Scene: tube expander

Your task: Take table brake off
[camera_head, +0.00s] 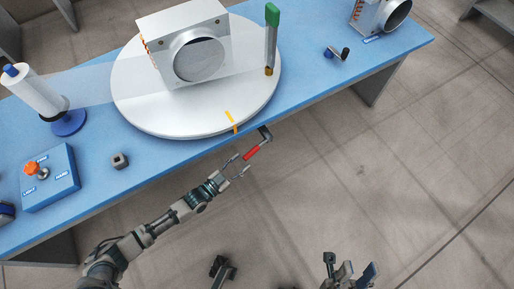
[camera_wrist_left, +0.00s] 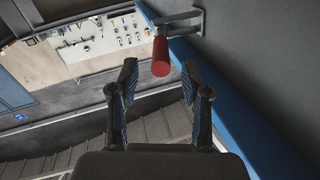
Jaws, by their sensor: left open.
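The table brake shows as a red handle (camera_head: 257,150) on a dark bent lever (camera_head: 265,133) at the front edge of the blue table (camera_head: 185,148), below the round white turntable (camera_head: 143,118). My left gripper (camera_head: 243,165) is open, with its fingertips close to the near end of the red handle. In the left wrist view the red handle (camera_wrist_left: 161,62) lies ahead, between the two spread fingers (camera_wrist_left: 160,78). I cannot tell whether they touch it. My right gripper (camera_head: 347,271) is partly in view at the bottom, away from the table; its opening is unclear.
A white box with a round duct (camera_head: 196,50) and a green-topped post (camera_head: 271,40) stand on the turntable. A blue control box (camera_head: 50,178) with an orange knob, a small dark block (camera_head: 120,160) and a white roll (camera_head: 35,90) are at left. The floor in front is clear.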

